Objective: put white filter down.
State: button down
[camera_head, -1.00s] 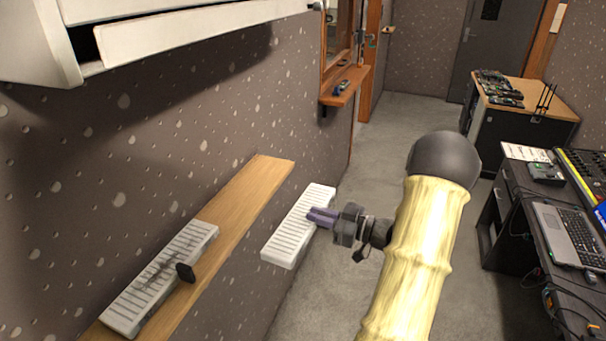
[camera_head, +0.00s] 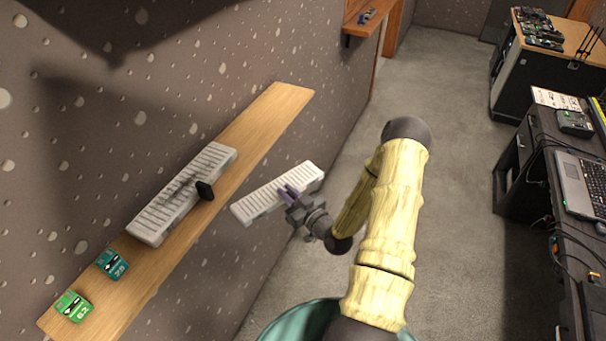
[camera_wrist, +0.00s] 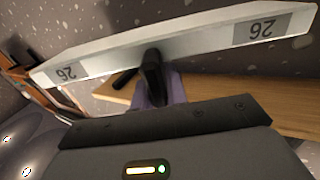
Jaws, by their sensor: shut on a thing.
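The white filter (camera_head: 262,200) is a long, slatted white panel, held in the air to the right of the wall shelf in the head view. My gripper (camera_head: 290,193) is shut on it near its middle. In the wrist view the filter (camera_wrist: 200,38) spans the top of the picture, with two grey labels reading 26, and the gripper's fingers (camera_wrist: 160,85) meet it at a dark knob-like part. A second, dirty grey slatted filter (camera_head: 165,212) with a black knob lies on the wooden shelf (camera_head: 262,112).
The shelf's far end is bare. A desk with a laptop (camera_head: 585,185) is at right, with open carpet between.

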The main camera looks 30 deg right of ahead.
jog(key=s+a+f+m+h, duration=0.2)
jog(key=s+a+f+h, duration=0.1)
jog(key=a+f, duration=0.6)
notch_tip(320, 180, down, 3)
jog(key=shift+s+a+r+m+h, duration=0.1)
jog(key=shift+s+a+m+h, duration=0.2)
jog(key=shift+a+h, duration=0.15)
jog(key=shift+d, duration=0.15)
